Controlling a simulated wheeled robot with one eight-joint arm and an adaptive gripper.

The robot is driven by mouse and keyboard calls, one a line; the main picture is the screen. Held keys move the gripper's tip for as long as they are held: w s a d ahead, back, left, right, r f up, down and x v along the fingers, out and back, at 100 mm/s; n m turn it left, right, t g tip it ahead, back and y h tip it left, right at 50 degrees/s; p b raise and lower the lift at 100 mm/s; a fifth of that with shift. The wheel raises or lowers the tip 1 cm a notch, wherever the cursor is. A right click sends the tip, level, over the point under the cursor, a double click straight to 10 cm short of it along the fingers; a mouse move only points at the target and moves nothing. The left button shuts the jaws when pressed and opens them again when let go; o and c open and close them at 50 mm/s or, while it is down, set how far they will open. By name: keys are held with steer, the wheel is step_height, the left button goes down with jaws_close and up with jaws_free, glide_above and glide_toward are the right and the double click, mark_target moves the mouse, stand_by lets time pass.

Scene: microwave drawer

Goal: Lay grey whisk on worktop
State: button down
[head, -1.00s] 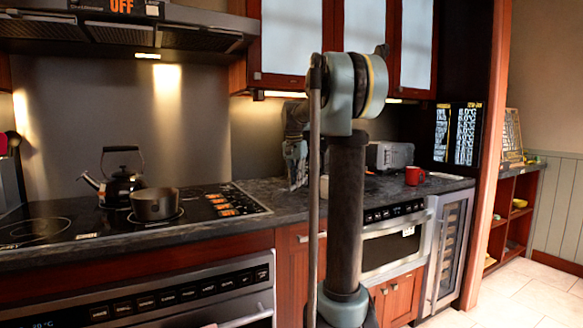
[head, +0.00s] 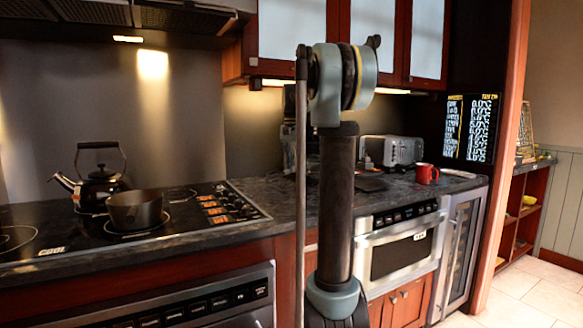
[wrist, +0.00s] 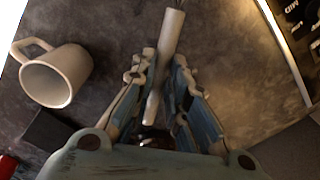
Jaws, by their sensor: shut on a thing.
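The grey whisk (wrist: 172,32) shows in the wrist view as a pale, straight handle running up between my fingers. My gripper (wrist: 162,64) is shut on it. The dark stone worktop (wrist: 110,25) lies below the gripper and the whisk; I cannot tell how large the gap is. In the head view the worktop (head: 262,197) runs along the wall, and my arm's column hides the gripper and the whisk.
A pale mug (wrist: 66,78) lies left of the gripper. A red mug (head: 427,173) and a toaster (head: 392,151) stand on the right of the worktop. A pot (head: 135,209) and a kettle (head: 98,187) are on the hob at left. Bare worktop shows around the whisk.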

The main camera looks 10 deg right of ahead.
steer(key=shift+r, duration=0.1)
steer(key=shift+s+f, duration=0.1)
steer(key=shift+f, duration=4.2)
steer(key=c, duration=1.2)
jaws_free()
steer(key=shift+c, duration=0.2)
steer(key=shift+o, duration=0.4)
steer(key=o, duration=0.5)
steer(key=shift+c, duration=0.2)
steer(key=shift+r, duration=0.1)
